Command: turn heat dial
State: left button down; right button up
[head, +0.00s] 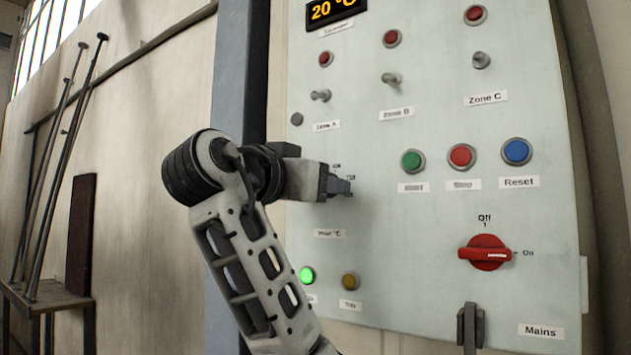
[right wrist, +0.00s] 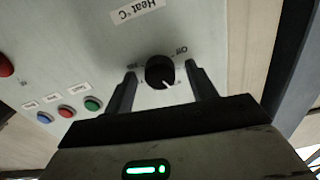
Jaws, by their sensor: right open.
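The heat dial (right wrist: 158,72) is a round black knob on the pale panel, above the "Heat °C" label. Its white mark points to the lower right in the right wrist view, away from the "Off" print. My right gripper (right wrist: 160,88) is open, one finger on each side of the dial, with a visible gap on both sides. In the head view my right gripper (head: 340,186) reaches the panel from the left and mostly hides the dial. The display (head: 336,10) reads 20 °C. My left gripper is not in view.
Green, red and blue buttons (head: 461,157) sit right of the dial. Below them is the red mains switch (head: 486,252), its handle toward "On". A green lamp (head: 307,275) glows. A dark upright piece (head: 470,326) stands at the panel's bottom. Long rods (head: 60,170) lean at the left wall.

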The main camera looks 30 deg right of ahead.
jog(key=shift+c, duration=0.4)
jog(key=c, duration=0.9)
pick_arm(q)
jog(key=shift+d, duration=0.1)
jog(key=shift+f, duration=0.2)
pick_arm(e)
jog(key=shift+n, duration=0.4)
pick_arm(q)
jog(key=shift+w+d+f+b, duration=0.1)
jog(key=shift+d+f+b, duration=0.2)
jog(key=shift+b, duration=0.7)
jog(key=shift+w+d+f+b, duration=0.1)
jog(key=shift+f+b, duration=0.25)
jog(key=shift+b, duration=0.6)
pick_arm(e)
jog(key=shift+s+r+n, duration=0.1)
jog(key=shift+n, duration=9)
jog(key=o, duration=1)
